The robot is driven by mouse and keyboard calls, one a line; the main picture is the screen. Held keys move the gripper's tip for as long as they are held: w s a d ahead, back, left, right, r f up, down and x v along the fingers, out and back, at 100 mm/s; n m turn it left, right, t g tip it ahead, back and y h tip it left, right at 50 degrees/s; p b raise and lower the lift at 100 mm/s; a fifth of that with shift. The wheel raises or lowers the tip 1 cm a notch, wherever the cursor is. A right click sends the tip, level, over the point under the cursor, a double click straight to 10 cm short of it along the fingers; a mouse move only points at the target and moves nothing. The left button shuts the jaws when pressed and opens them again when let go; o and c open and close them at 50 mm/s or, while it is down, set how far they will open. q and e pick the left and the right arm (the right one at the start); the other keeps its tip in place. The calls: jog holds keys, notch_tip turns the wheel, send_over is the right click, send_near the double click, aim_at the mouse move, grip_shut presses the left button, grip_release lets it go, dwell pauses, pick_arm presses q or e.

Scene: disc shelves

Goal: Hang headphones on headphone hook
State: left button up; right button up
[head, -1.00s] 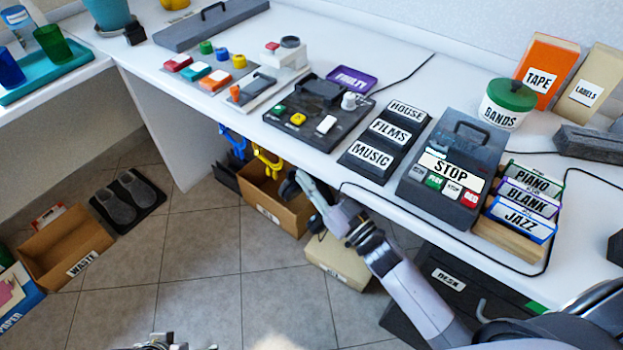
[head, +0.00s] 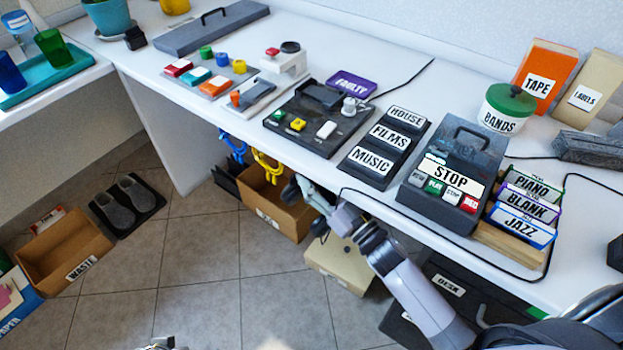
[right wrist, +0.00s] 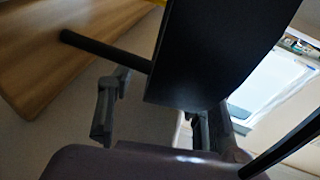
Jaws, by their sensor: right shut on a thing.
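My right gripper (head: 312,196) is below the front edge of the white counter, partly hidden by it in the head view. It is shut on the headphones; a dark round part (head: 291,189) shows at its fingertips. In the right wrist view a wide black band (right wrist: 208,50) of the headphones passes at the gripper's fingers (right wrist: 155,115). A dark rod (right wrist: 105,50) sticks out left beside the band; I cannot tell whether it is the hook. Only a sliver of what looks like my left gripper (head: 165,343) shows at the bottom edge, its jaws unclear.
Blue loops (head: 233,148) and yellow loops (head: 266,166) hang under the counter edge (head: 200,108), left of the gripper. An open cardboard box (head: 290,217) and a beige box (head: 338,265) stand below. The tiled floor (head: 205,265) in front is clear.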

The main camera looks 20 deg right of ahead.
jog(key=shift+o, duration=1.2)
jog(key=shift+w+d+f+h, duration=0.2)
jog(key=shift+d+f, duration=0.1)
jog(key=shift+d, duration=0.2)
jog(key=shift+w+d+f+h, duration=0.1)
jog(key=shift+d+f+h, duration=0.15)
jog(key=shift+d, duration=0.2)
jog(key=shift+o, duration=1.4)
pick_arm(q)
jog(key=shift+w+d, duration=0.15)
jog(key=shift+d, duration=0.15)
pick_arm(e)
jog(key=shift+s+f, duration=0.1)
jog(key=shift+f, duration=0.05)
pick_arm(q)
jog(key=shift+a+f, duration=0.1)
pick_arm(e)
jog(key=shift+s+f, duration=0.2)
jog(key=shift+s, duration=0.05)
jog(key=r+v, duration=0.1)
jog(key=v, duration=1)
jog(key=shift+s, duration=0.25)
